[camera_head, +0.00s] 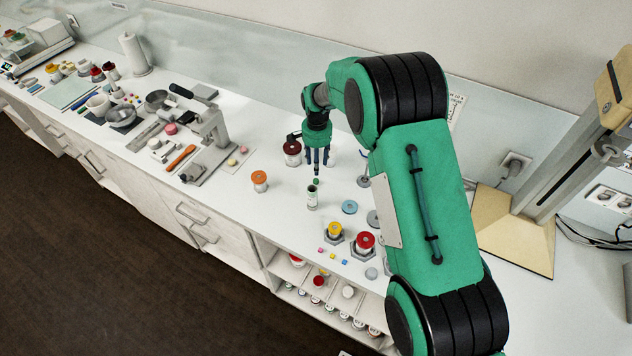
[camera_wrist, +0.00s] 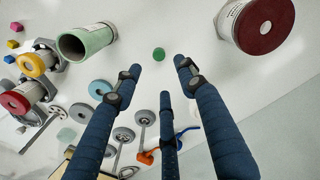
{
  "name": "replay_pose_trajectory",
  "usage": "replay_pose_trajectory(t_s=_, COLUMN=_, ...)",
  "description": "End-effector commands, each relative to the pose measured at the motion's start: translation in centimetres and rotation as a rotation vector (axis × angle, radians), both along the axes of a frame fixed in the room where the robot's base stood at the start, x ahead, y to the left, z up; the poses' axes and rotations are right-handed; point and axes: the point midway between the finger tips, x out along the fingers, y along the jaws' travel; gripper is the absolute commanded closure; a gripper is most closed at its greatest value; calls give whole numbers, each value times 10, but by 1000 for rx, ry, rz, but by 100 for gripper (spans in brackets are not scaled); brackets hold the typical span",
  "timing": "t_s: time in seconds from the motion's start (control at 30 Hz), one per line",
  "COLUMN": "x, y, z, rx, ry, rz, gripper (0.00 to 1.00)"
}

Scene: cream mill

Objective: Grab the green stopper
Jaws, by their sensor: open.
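The green stopper (camera_wrist: 159,54) is a small round green piece on the white counter, just beyond my fingertips in the wrist view. In the head view the stopper (camera_head: 316,181) shows as a small green spot under my gripper. My gripper (camera_head: 317,168) points down above it, its dark blue fingers spread, with nothing between them. In the wrist view my gripper (camera_wrist: 158,75) is open and apart from the stopper. An open pale green tube (camera_wrist: 88,43) stands close to the stopper; it also shows in the head view (camera_head: 312,198).
A dark red-lidded jar (camera_wrist: 258,22) stands close on the right in the wrist view. Yellow (camera_head: 335,231) and red (camera_head: 365,242) capped pieces sit in hex holders. An orange-capped jar (camera_head: 260,180) and a blue disc (camera_head: 349,207) stand nearby. A press (camera_head: 212,130) stands to the left.

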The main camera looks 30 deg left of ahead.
Motion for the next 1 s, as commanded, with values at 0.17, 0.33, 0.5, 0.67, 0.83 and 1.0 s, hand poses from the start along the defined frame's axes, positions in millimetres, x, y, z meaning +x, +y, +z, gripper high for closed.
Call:
replay_pose_trajectory(t_s=0.17, x=0, y=0, z=-24, rx=-1, ry=1, rz=0, gripper=59)
replay_pose_trajectory(t_s=0.33, x=0, y=0, z=-34, rx=1, ry=-1, rz=0, gripper=59)
replay_pose_trajectory(t_s=0.5, x=0, y=0, z=-35, rx=1, ry=-1, rz=0, gripper=59)
replay_pose_trajectory(t_s=0.67, x=0, y=0, z=-35, rx=1, ry=-1, rz=0, gripper=59)
replay_pose_trajectory(t_s=0.83, x=-1, y=0, z=-39, rx=0, ry=0, rz=0, gripper=59)
replay_pose_trajectory(t_s=1.0, x=-3, y=0, z=-53, rx=-1, ry=1, rz=0, gripper=59)
